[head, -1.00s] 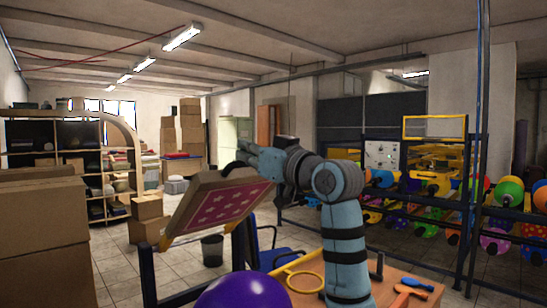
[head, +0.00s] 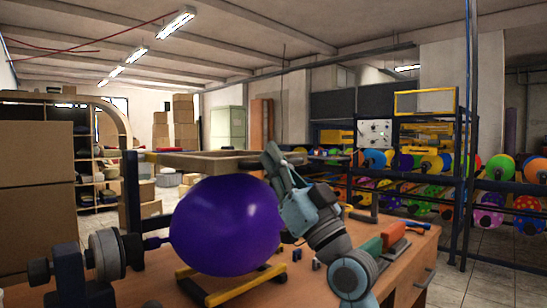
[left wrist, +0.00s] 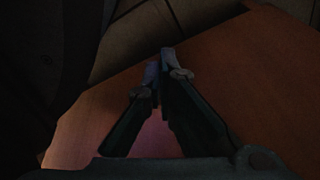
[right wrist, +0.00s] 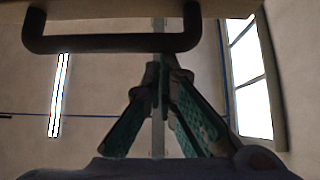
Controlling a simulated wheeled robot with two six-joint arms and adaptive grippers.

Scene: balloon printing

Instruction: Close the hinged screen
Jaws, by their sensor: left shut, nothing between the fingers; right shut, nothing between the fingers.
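The hinged screen (head: 200,160) is a wooden frame that now lies about level, seen nearly edge-on just above the purple balloon (head: 225,225). I cannot tell whether it touches the balloon. My right gripper (head: 270,155) is shut and empty at the screen's right end. In the right wrist view, my right gripper (right wrist: 165,62) points up, just below a black handle (right wrist: 110,43) on the frame's edge. My left gripper (left wrist: 163,62) is shut and empty over an orange-brown surface in the dark left wrist view; it is not clearly visible in the head view.
The wooden table (head: 400,262) carries a yellow stand (head: 235,285) under the balloon, with green and orange tools (head: 380,240) to the right. Cardboard boxes (head: 35,180) stand at the left. A rack of colourful balloons (head: 420,165) stands behind at the right.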

